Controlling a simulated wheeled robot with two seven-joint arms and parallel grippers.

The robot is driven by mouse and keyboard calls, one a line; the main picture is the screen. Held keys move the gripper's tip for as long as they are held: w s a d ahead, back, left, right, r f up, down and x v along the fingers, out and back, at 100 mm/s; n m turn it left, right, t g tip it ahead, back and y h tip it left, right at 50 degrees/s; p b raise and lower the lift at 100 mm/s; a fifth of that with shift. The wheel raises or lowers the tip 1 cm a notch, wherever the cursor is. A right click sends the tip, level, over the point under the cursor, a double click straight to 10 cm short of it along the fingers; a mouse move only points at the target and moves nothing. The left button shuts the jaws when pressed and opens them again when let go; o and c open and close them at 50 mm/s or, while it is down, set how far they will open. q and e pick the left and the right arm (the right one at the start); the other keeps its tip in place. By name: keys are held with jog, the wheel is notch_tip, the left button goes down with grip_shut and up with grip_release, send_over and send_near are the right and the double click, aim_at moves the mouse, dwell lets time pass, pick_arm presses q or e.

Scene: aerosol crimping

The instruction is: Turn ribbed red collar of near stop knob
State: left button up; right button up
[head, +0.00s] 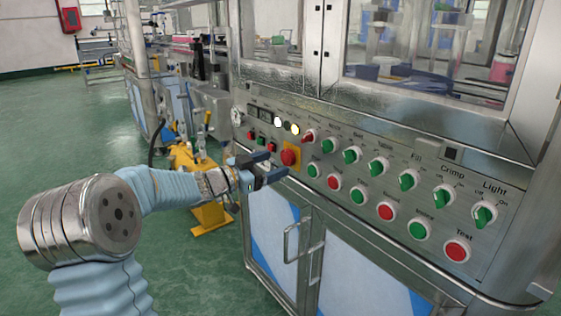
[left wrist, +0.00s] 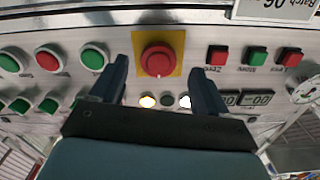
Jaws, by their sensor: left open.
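The near stop knob (head: 289,157) is a red mushroom button with a red collar on a yellow square plate, set in the steel control panel. In the left wrist view the knob (left wrist: 157,60) lies ahead, between the lines of the two fingers. My left gripper (head: 275,165) is open and empty just in front of the knob; in the left wrist view its dark fingers (left wrist: 163,75) stand to either side. I cannot tell whether any finger touches the knob. Ribs on the collar are too small to make out. My right gripper is not in view.
Green and red buttons (head: 333,182) and green selector switches (head: 351,155) line the panel right of the knob. Small square buttons (head: 273,148) and lamps sit to its left. A cabinet door handle (head: 290,242) juts out below. Open green floor lies to the left.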

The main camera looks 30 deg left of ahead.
aim_at(284, 160)
pick_arm(q)
jog(key=shift+x, duration=1.75)
jog(key=c, duration=1.1)
jog(key=shift+o, duration=0.2)
